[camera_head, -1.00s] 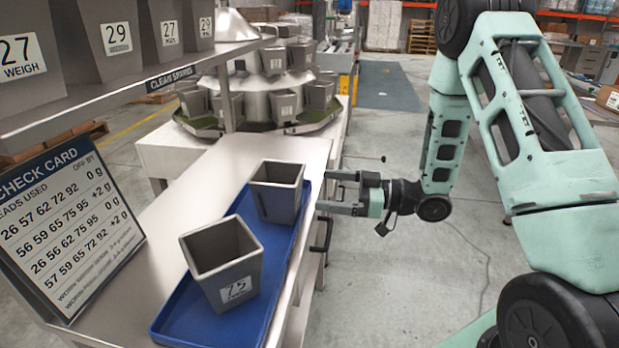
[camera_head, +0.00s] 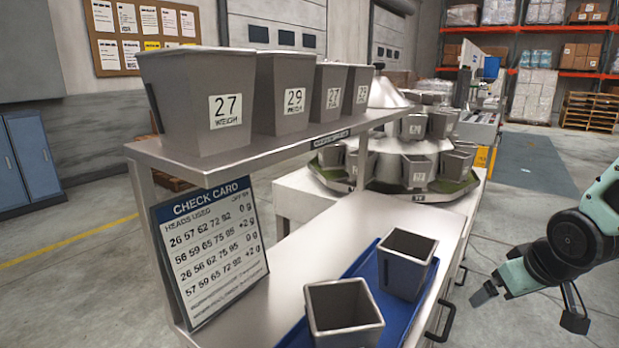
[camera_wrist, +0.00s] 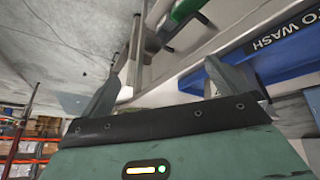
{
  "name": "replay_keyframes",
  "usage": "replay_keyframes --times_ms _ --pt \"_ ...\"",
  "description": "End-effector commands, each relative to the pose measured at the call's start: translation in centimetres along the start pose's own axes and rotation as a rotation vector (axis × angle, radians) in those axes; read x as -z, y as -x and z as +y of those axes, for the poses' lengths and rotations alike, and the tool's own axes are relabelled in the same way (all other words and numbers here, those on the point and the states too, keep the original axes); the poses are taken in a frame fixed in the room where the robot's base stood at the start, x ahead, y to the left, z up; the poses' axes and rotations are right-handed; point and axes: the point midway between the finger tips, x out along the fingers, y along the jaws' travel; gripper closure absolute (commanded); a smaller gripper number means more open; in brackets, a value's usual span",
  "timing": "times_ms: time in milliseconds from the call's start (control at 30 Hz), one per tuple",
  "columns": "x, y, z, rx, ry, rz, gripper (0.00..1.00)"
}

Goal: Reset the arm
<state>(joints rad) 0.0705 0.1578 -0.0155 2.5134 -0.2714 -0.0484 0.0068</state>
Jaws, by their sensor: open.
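My gripper (camera_head: 487,290) shows at the right of the head view, beside the bench and apart from it, with nothing held. In the wrist view its two fingers (camera_wrist: 165,85) stand spread with an empty gap between them. Part of my green arm shows at the right edge of the head view.
A blue tray (camera_head: 362,266) on the steel bench (camera_head: 312,245) holds two grey buckets, one nearer (camera_head: 343,312) and one farther (camera_head: 407,262). A shelf (camera_head: 262,150) above carries several labelled buckets. A check card (camera_head: 210,250) leans at the left. Open floor (camera_head: 530,320) lies right.

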Motion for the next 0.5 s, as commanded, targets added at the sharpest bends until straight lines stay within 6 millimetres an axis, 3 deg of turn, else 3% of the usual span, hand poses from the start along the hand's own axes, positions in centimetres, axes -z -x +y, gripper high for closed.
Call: replay_keyframes --times_ms 167,233,300,400,500 --pt "-5.8 5.6 -4.4 0.063 -0.184 -0.275 0.0" --pt "-5.0 8.5 -9.4 0.13 -0.043 -0.309 0.0" --pt "-5.4 11.0 -13.6 0.182 0.082 -0.34 0.0" --pt "-6.8 14.3 -18.2 0.237 0.239 -0.382 0.0" --pt "-8.4 16.9 -21.1 0.27 0.36 -0.413 0.0"
